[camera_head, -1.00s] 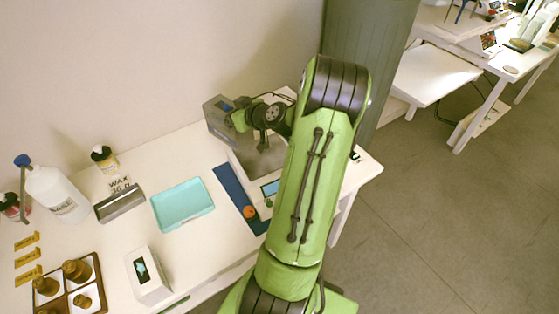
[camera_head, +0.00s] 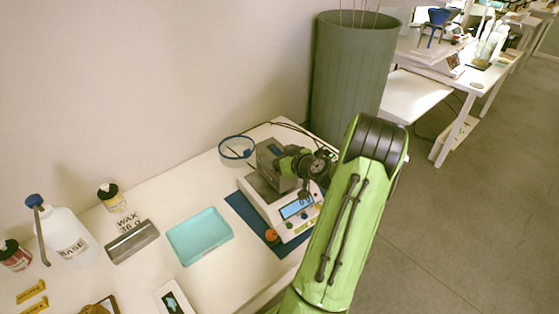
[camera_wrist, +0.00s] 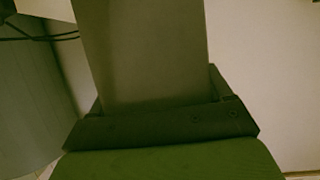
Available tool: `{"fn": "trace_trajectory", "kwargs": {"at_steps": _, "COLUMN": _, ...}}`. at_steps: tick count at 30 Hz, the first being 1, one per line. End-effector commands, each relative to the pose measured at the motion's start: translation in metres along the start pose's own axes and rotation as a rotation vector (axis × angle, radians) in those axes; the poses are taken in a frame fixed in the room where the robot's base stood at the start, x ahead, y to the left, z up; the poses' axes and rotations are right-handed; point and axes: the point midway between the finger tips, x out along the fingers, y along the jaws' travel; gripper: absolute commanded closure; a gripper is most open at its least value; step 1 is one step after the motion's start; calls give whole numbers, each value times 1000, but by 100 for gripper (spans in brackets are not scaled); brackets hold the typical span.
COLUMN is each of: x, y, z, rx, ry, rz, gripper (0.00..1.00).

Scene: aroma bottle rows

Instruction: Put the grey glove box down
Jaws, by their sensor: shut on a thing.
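The grey glove box (camera_head: 269,154) is a small dark grey box with a bluish opening on the side near my arm. My gripper (camera_head: 284,163) is shut on it from the right. In the head view it appears over the back of the white scale (camera_head: 291,226); I cannot tell whether it touches anything below. In the wrist view the glove box (camera_wrist: 145,50) is a broad grey face rising from the jaws. The fingertips are hard to make out there.
A blue mat (camera_head: 237,205) lies under the scale, with an orange knob-like thing (camera_head: 271,235) at its front. A blue-rimmed round dish (camera_head: 237,148) is behind left. A teal tray (camera_head: 200,237), white box (camera_head: 172,299), metal block (camera_head: 132,242) and bottle (camera_head: 70,238) stand left. A green-grey bin (camera_head: 350,80) stands behind.

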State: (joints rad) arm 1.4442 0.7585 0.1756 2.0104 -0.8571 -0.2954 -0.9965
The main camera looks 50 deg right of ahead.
Motion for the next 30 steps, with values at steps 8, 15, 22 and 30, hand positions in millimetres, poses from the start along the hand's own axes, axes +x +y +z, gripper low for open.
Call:
{"fn": "trace_trajectory", "kwargs": {"at_steps": 8, "x": 2, "y": 0, "z": 3, "rx": -2, "ry": 5, "rz": 0, "gripper": 74}}
{"fn": "trace_trajectory", "kwargs": {"at_steps": 15, "x": 3, "y": 0, "z": 6, "rx": -1, "ry": 1, "rz": 0, "gripper": 3}}
{"fn": "trace_trajectory", "kwargs": {"at_steps": 22, "x": 3, "y": 0, "z": 6, "rx": -1, "ry": 1, "rz": 0, "gripper": 0}}
{"fn": "trace_trajectory", "kwargs": {"at_steps": 30, "x": -41, "y": 2, "z": 4, "rx": 1, "ry": 0, "rz": 7, "gripper": 0}}
